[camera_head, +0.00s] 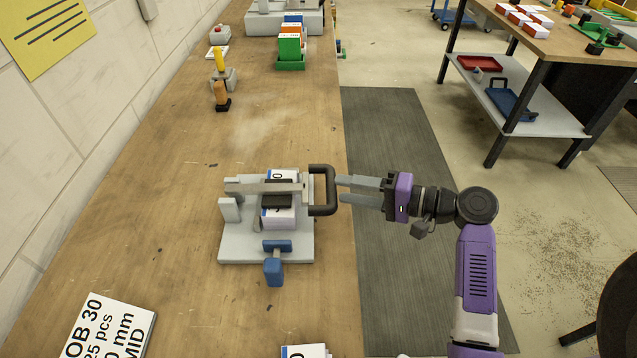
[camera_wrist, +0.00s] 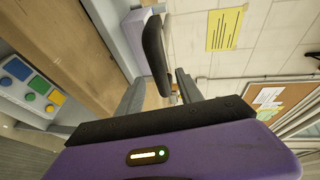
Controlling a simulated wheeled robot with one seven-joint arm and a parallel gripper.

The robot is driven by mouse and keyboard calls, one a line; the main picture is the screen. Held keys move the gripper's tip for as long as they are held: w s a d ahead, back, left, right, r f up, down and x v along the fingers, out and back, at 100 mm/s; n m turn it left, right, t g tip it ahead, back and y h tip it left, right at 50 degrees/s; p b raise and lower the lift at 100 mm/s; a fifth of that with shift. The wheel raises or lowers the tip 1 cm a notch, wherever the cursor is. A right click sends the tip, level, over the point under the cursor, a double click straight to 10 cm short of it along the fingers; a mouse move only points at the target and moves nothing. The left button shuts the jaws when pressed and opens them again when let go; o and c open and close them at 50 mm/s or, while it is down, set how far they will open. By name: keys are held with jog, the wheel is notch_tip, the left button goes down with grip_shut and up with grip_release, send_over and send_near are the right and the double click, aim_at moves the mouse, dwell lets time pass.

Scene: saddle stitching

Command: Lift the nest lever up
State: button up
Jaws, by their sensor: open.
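The nest lever is a grey bar (camera_head: 265,187) lying across the grey fixture (camera_head: 235,249), with a black U-shaped handle (camera_head: 331,188) at its right end. A black pad under the bar rests on a white and blue stack (camera_head: 279,214) in the nest. The lever looks low and roughly level. My gripper (camera_head: 343,189) is open, just right of the handle, fingers pointing left at it. In the wrist view the black handle (camera_wrist: 155,50) shows ahead, between the directions of my two fingers (camera_wrist: 160,82). I cannot tell whether the fingers touch it.
A blue clamp (camera_head: 274,270) sits at the fixture's front. A job card (camera_head: 107,328) lies front left on the wooden bench (camera_head: 180,200). The bench left of the fixture is clear.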

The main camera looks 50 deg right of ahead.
jog(key=p+x, duration=0.1)
jog(key=x, duration=0.6)
jog(key=shift+w, duration=0.2)
jog(key=shift+f, duration=0.1)
jog(key=c, duration=0.9)
jog(key=shift+f, duration=0.1)
grip_shut()
